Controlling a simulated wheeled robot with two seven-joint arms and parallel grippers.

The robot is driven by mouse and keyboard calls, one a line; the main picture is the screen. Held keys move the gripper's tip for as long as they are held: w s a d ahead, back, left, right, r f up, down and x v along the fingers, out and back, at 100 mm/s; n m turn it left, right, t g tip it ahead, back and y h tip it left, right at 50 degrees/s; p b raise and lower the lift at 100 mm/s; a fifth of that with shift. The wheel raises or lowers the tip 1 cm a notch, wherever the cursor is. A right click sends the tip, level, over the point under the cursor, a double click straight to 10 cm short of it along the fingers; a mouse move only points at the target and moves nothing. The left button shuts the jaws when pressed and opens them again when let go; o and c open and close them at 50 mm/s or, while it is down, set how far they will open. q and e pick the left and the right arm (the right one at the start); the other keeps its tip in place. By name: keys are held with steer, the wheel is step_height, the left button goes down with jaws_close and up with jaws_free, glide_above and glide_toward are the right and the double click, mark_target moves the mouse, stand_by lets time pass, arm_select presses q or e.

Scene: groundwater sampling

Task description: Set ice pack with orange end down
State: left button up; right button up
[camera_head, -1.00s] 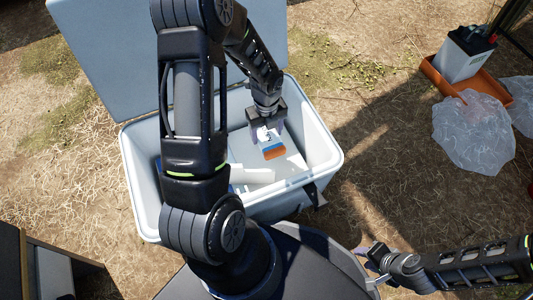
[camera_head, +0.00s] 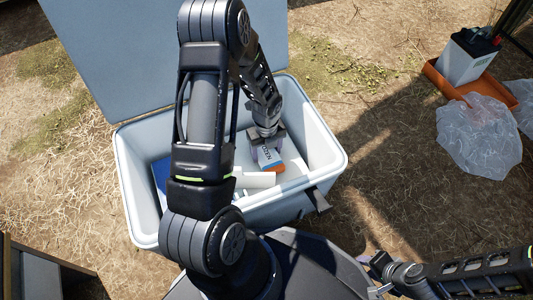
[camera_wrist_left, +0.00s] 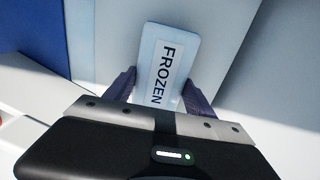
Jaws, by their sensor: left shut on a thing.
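A white block (camera_head: 258,180) lies in the cooler near its front wall. A blue item (camera_head: 160,178) is at the cooler's left. The lid (camera_head: 110,60) stands open behind. A battery (camera_head: 467,54) in an orange tray and clear plastic bags (camera_head: 478,138) are on the ground at right.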

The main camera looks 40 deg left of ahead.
mark_target(266, 152)
arm_select(q)
steer(key=shift+f, duration=0.2)
steer(key=shift+f, duration=0.2)
steer(key=o, duration=1.7)
steer(key=shift+r, duration=0.15)
step_height(266, 152, up, 12)
steer(key=p, duration=0.6)
